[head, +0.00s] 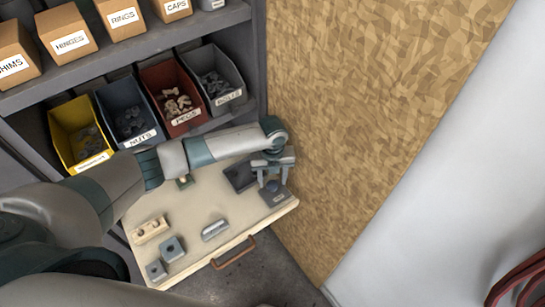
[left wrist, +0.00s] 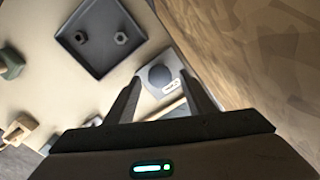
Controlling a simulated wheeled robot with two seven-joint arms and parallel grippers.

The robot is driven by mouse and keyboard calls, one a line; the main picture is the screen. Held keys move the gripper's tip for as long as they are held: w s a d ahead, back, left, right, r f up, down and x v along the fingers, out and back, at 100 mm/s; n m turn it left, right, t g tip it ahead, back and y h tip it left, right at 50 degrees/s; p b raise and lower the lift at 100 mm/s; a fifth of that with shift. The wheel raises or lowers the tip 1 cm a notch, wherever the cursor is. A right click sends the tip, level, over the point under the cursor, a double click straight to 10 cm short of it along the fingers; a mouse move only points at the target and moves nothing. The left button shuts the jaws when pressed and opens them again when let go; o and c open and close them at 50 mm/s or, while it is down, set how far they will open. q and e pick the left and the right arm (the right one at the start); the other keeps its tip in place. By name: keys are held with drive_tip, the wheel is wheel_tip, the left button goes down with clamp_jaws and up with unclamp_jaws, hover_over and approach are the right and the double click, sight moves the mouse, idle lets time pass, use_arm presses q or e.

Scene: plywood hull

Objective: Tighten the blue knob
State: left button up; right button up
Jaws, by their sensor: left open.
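The knob (left wrist: 159,76) is round and dark blue-grey. It sits on a light grey block with a small label (left wrist: 171,88), between and just beyond my left fingertips in the left wrist view. In the head view the labelled block (head: 274,196) is at the right end of the drawer-like tray, and the knob is mostly hidden under my gripper. My left gripper (head: 272,174) is open above the block, with its fingers pointing down, one to each side of the knob. It also shows in the left wrist view (left wrist: 160,82). I cannot tell whether the fingers touch it.
A dark square dish (left wrist: 99,37) with two nuts lies beside the block. The wooden tray (head: 190,205) also holds a wooden block (head: 150,230), a grey bar (head: 214,230) and small grey blocks (head: 173,249). A chipboard wall (head: 340,130) rises close on the right. Shelves with bins (head: 175,95) stand behind.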

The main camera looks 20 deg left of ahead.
sight(273, 184)
use_arm(q)
wheel_tip(273, 184, up, 16)
drive_tip(key=b, duration=0.4)
drive_tip(key=shift+r, duration=0.25)
